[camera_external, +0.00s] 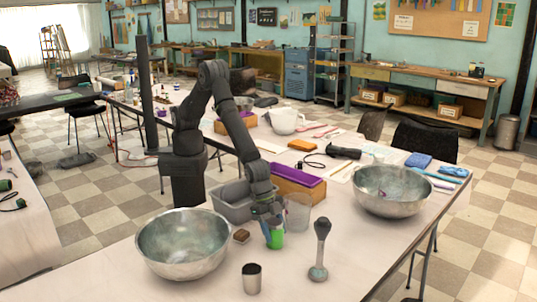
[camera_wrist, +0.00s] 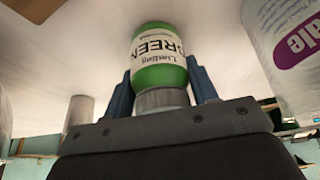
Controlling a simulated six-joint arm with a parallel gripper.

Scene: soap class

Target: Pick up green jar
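The green jar (camera_external: 276,239) stands on the white table below my gripper (camera_external: 267,213). In the wrist view the green jar (camera_wrist: 158,72) has a pale label reading "GREEN" and a grey lid facing my gripper. The two blue fingers of my gripper (camera_wrist: 160,80) lie on either side of the jar, close along its edges. I cannot tell whether both fingers press on it or a small gap is left. The jar's base appears to be on the table.
A clear cup (camera_external: 298,212) stands just right of the jar, and a grey bin (camera_external: 232,204) behind it. A blender stick (camera_external: 320,250) stands right.

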